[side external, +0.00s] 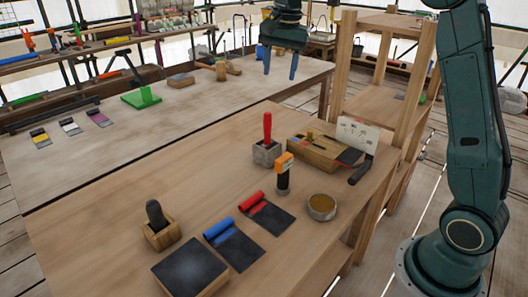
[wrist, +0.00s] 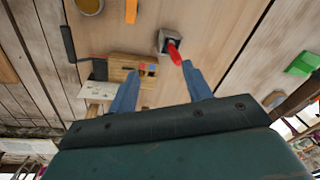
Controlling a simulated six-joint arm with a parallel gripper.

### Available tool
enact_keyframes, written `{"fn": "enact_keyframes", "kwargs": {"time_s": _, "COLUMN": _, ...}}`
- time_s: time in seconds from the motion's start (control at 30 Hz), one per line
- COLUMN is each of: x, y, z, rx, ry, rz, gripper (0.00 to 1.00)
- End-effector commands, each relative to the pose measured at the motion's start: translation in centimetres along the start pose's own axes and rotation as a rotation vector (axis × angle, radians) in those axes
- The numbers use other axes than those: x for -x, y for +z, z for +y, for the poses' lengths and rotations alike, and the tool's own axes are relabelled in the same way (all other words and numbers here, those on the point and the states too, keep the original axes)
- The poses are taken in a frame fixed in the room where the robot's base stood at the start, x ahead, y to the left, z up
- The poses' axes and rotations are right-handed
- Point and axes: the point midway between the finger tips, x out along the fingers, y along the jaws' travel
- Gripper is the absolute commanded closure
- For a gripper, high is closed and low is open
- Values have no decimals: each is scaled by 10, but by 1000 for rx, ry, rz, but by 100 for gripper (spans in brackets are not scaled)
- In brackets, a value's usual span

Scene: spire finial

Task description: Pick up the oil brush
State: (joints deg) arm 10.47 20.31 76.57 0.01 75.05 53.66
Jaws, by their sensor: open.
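No object is clearly recognisable as the oil brush. A red-handled tool (side external: 267,128) stands upright in a grey block (side external: 266,153) on the wooden table; its bristles or tip are hidden. It also shows in the wrist view (wrist: 174,53), between and just beyond my fingertips. A dark rounded handle (side external: 155,213) stands in a small wooden block (side external: 163,237) at the front left. A round tin (side external: 321,207) with amber contents sits at the right. My gripper (side external: 280,73) is open and empty, pointing down, high above the table's far side; its blue fingers show in the wrist view (wrist: 160,70).
Near the red tool are an orange-topped black item (side external: 283,175), a wooden box (side external: 312,154) and a propped board (side external: 357,134). Red (side external: 268,212) and blue (side external: 232,243) rolled pieces and a dark slab (side external: 190,267) lie in front. Shelf posts rise at right.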

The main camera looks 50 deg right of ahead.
Motion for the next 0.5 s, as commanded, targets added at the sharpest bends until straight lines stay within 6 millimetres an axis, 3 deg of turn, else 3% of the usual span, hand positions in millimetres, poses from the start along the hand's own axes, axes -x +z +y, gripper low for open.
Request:
{"fn": "enact_keyframes", "kwargs": {"time_s": 0.2, "x": -37, "y": -36, "z": -22, "rx": -168, "ry": 49, "rz": -27, "gripper": 50}}
{"fn": "enact_keyframes", "kwargs": {"time_s": 0.5, "x": -88, "y": -74, "z": -39, "rx": -375, "ry": 108, "rz": -50, "gripper": 50}}
